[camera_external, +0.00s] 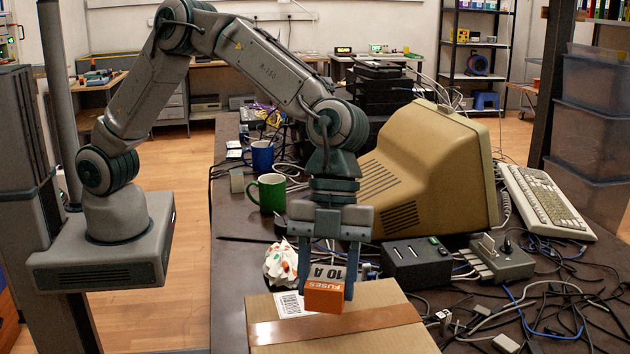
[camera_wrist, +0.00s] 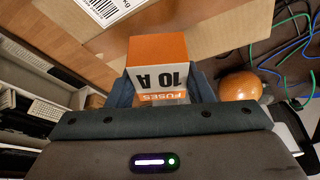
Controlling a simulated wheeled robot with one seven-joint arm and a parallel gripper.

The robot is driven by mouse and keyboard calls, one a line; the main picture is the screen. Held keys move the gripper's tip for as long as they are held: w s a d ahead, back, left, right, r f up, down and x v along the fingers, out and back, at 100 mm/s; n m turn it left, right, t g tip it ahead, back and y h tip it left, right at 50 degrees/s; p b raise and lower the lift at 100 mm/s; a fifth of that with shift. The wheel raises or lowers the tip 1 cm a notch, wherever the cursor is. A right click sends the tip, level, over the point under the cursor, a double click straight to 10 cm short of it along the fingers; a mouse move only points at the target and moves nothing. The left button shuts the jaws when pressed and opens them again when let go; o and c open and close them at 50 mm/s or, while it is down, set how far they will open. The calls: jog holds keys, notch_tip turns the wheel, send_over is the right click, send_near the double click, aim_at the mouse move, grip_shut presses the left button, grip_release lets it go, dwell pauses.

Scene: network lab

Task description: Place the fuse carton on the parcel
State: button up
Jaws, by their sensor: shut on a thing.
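The fuse carton (camera_external: 324,297) is a small orange and white box marked "FUSES" and "10 A". My gripper (camera_external: 327,285) points down and is shut on it, one finger on each side. The carton shows between the fingers in the wrist view too (camera_wrist: 160,52). The parcel (camera_external: 385,338) is a cardboard box with brown tape and a white label, at the front of the dark table. The carton is over the rear part of the parcel's top. I cannot tell whether its underside touches the top. The parcel also shows in the wrist view (camera_wrist: 195,18).
A crumpled white ball with coloured marks (camera_external: 281,263) lies behind the parcel. A green mug (camera_external: 270,193) and a tan monitor (camera_external: 437,165) stand further back. A black box (camera_external: 417,263) and tangled cables are at right. An orange ball (camera_wrist: 240,86) shows beside my gripper in the wrist view.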

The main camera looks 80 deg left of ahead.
aim_at(336, 325)
jog(key=shift+w+a+f, duration=0.2)
jog(key=shift+w+f, duration=0.25)
jog(key=shift+w, duration=0.35)
jog(key=shift+f, duration=2.15)
jog(key=o, duration=1)
jog(key=shift+o, duration=0.2)
jog(key=shift+w+r+p, duration=0.1)
jog(key=shift+r+p, duration=0.25)
jog(key=shift+r, duration=0.05)
jog(key=v, duration=1.1)
jog(key=shift+a+r+b, duration=0.25)
jog(key=shift+a+b, duration=0.15)
jog(key=shift+b, duration=0.05)
